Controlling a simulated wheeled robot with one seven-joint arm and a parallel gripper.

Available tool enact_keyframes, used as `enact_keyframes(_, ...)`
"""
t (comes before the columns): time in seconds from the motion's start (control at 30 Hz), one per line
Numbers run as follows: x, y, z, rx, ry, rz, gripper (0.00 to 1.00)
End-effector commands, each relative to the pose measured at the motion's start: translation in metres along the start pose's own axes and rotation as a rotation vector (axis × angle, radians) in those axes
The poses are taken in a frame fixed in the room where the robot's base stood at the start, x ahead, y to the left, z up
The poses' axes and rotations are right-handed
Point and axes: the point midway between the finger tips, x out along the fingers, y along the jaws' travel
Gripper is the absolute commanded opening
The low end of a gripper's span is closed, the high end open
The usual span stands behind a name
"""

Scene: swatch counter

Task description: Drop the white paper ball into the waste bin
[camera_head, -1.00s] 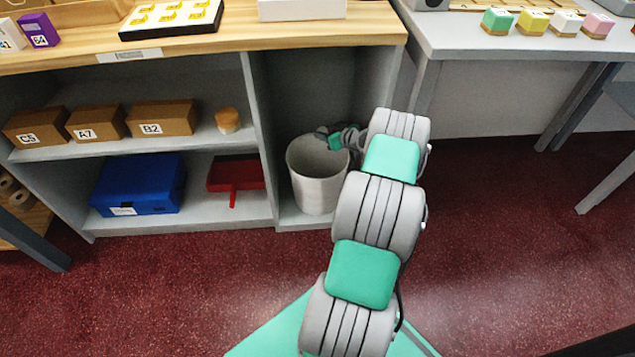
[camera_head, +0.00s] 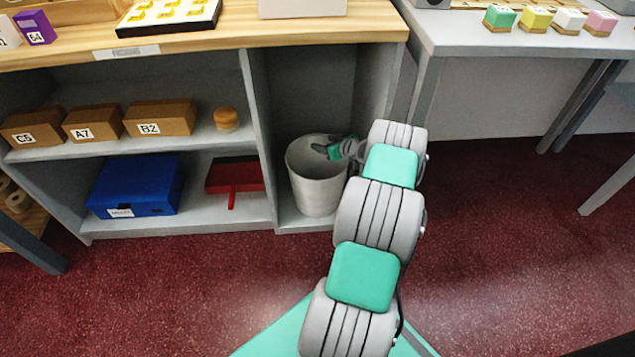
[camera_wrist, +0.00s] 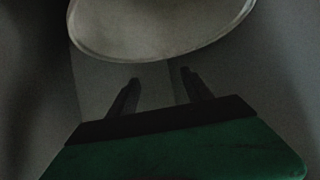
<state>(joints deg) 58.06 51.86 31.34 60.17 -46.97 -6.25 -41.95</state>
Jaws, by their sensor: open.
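The waste bin (camera_head: 317,195) is a light grey cylinder standing upright in the open bay at the right end of the shelf unit. My gripper (camera_head: 318,147) is at the bin's mouth, near its upper right rim. In the wrist view, the two dark fingers of my gripper (camera_wrist: 160,77) are apart with nothing between them. The curved pale rim of the bin (camera_wrist: 150,58) shows just beyond the fingertips. The white paper ball is not visible in either view, and most of the bin's inside is hidden or dark.
A divider panel (camera_head: 262,140) stands left of the bin. A red dustpan (camera_head: 233,175) and a blue box (camera_head: 135,186) are on the lower shelf. The wooden counter (camera_head: 230,42) overhangs the bay. The red floor (camera_head: 500,230) to the right is clear.

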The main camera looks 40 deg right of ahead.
Motion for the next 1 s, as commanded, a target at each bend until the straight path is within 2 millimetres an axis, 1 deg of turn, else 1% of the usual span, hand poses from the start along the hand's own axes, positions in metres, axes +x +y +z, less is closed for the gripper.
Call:
enact_keyframes(0.17,-0.002,0.0,-0.003,-0.001,0.0,0.0,0.58)
enact_keyframes(0.27,-0.008,0.001,-0.015,-0.001,0.002,0.001,0.58)
enact_keyframes(0.37,-0.021,0.0,-0.036,-0.001,0.002,0.001,0.58)
enact_keyframes(0.4,-0.032,-0.005,-0.04,0.001,0.0,0.001,0.58)
enact_keyframes(0.63,-0.089,-0.029,-0.068,0.0,0.001,0.002,0.58)
enact_keyframes(0.67,-0.096,-0.033,-0.064,0.004,-0.002,0.002,0.58)
enact_keyframes(0.8,-0.13,-0.053,-0.063,0.003,-0.001,0.002,0.58)
enact_keyframes(0.9,-0.149,-0.065,-0.061,0.003,0.0,0.002,0.58)
enact_keyframes(1.0,-0.16,-0.072,-0.059,0.002,-0.001,0.001,0.58)
